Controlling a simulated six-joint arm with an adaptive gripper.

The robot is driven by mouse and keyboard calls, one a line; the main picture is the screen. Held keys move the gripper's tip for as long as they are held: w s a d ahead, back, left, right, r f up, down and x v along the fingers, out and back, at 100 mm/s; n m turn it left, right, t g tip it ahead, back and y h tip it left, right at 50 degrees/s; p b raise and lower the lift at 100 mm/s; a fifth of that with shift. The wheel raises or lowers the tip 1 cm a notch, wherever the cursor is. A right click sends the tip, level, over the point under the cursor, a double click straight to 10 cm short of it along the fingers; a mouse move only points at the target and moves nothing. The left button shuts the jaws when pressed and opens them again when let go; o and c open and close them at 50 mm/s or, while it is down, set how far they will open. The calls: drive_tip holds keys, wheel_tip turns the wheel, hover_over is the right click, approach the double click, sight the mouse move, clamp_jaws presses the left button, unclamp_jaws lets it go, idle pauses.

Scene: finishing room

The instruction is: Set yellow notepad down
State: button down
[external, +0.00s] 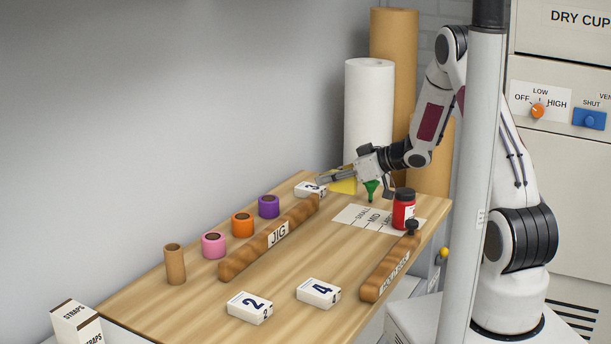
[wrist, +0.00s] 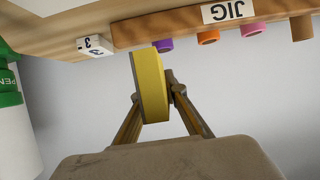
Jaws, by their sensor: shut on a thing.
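The yellow notepad (external: 345,186) is at the far end of the workbench, partly hidden behind my gripper (external: 322,179). The wrist view shows the notepad (wrist: 151,86) as a thick yellow block with a grey face, standing on edge between the fingers. My gripper (wrist: 158,98) is shut on it, with one finger on each side. The notepad's clearance from the bench top cannot be told.
A white box marked 3 (external: 310,189) lies close by. The brown JIG bar (external: 270,240) runs beside purple (external: 268,206), orange (external: 242,224) and pink (external: 214,245) rolls. A red jar (external: 403,210) stands right. A white roll (external: 369,110) stands behind.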

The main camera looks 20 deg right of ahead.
drive_tip(key=shift+w+d+f, duration=0.25)
drive_tip(key=shift+w+d, duration=0.05)
drive_tip(key=shift+d, duration=0.2)
drive_tip(key=shift+f, duration=0.15)
hover_over(328, 220)
drive_tip(key=shift+f, duration=3)
drive_tip(key=shift+f, duration=0.1)
drive_tip(key=shift+f, duration=1.75)
drive_tip(key=shift+f, duration=0.1)
drive_tip(key=c, duration=2)
unclamp_jaws()
drive_tip(key=shift+c, duration=0.2)
